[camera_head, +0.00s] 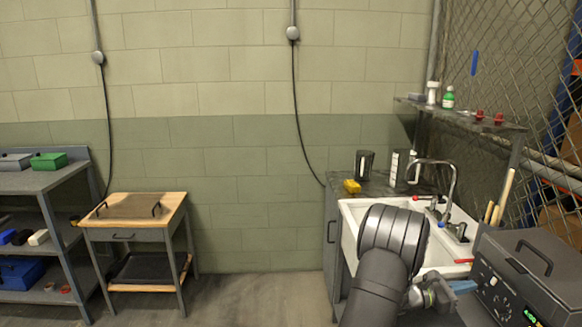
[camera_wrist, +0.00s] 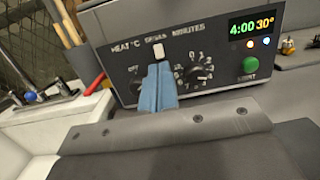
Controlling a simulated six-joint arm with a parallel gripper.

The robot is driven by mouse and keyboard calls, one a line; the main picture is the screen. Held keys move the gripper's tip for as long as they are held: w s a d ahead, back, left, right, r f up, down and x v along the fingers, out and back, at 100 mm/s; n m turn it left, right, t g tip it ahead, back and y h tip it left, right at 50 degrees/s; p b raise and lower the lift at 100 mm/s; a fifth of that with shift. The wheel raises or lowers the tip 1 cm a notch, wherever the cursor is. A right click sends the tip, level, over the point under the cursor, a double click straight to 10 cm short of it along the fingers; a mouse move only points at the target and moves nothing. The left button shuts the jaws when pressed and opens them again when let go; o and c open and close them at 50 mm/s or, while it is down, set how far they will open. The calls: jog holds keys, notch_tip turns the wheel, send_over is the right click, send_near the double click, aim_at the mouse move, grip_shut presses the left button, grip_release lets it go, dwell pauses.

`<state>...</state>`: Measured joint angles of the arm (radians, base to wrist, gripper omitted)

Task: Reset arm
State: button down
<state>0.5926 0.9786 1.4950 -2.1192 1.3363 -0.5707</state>
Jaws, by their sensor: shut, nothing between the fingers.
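My gripper (camera_head: 466,286) is at the lower right of the head view, beside the dark grey machine (camera_head: 545,268). In the wrist view its blue fingers (camera_wrist: 158,68) are shut together with nothing between them. They point at the front panel of the machine (camera_wrist: 115,58), just below a white switch (camera_wrist: 158,50) marked DEGAS. I cannot tell whether the tips touch the panel. They partly hide the area between the heat knob and the minutes knob (camera_wrist: 200,73). A lit display (camera_wrist: 252,26) reads 4:00 and 30°, above a green button (camera_wrist: 250,64).
A white sink (camera_head: 350,222) with a faucet (camera_head: 452,180) lies behind my arm. Wooden-handled tools (camera_head: 507,190) stand behind the machine, near a wire mesh fence (camera_head: 520,70). A shelf (camera_head: 455,117) hangs above the sink. A wooden-topped table (camera_head: 175,207) stands left, with open floor between.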

jog(key=shift+h, duration=0.4)
jog(key=v, duration=0.7)
jog(key=shift+f, duration=0.25)
